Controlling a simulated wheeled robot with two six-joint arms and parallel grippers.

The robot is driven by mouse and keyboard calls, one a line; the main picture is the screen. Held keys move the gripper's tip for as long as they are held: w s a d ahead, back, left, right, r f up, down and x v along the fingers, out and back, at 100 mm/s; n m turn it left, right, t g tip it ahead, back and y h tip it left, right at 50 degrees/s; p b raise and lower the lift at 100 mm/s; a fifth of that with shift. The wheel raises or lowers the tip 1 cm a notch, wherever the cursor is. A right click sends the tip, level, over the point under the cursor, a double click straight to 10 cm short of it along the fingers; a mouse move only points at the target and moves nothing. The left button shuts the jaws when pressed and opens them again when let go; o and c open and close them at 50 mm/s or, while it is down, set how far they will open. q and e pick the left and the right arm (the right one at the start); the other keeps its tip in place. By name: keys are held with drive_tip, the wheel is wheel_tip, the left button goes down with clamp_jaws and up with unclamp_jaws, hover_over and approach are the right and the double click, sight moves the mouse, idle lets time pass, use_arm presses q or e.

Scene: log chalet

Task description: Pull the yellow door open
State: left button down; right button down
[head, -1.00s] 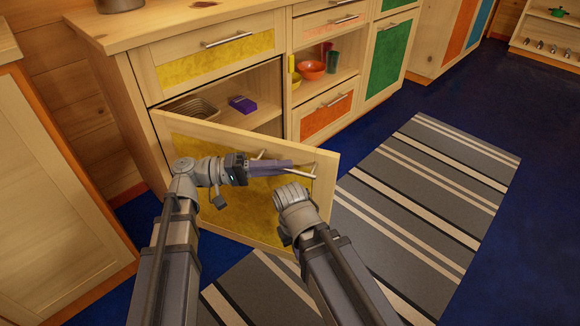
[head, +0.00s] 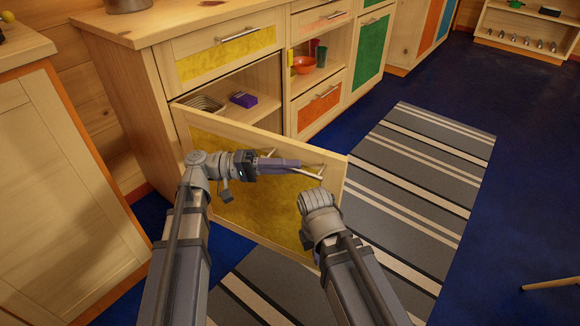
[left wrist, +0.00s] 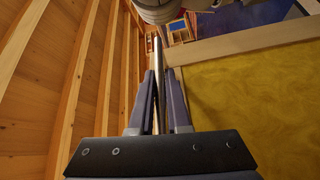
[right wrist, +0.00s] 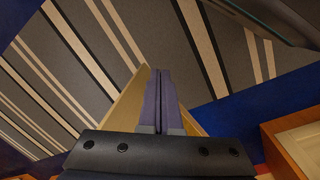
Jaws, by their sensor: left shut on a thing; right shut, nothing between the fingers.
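The yellow door (head: 235,200), a pale wood frame around a yellow panel, stands well open from the low cabinet. Its panel also fills the right of the left wrist view (left wrist: 255,105). My left gripper (head: 292,163) is shut on the door's metal bar handle (head: 312,174); in the left wrist view the handle (left wrist: 157,95) runs between the fingers. My right gripper (right wrist: 160,75) is shut and empty, over the door's wooden edge (right wrist: 128,105). In the head view its wrist (head: 318,205) hides its fingers, in front of the door's right part.
Inside the opened compartment are a purple box (head: 243,99) and a metal basin (head: 205,103). An open shelf holds a red bowl (head: 303,65). A striped rug (head: 420,190) lies beside the door on blue floor. Another cabinet (head: 60,190) stands close at left.

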use_arm(q)
drive_tip(key=c, duration=0.9)
unclamp_jaws()
drive_tip(key=shift+a, duration=0.1)
drive_tip(key=a, duration=0.7)
drive_tip(key=shift+w+a+f+b, duration=0.3)
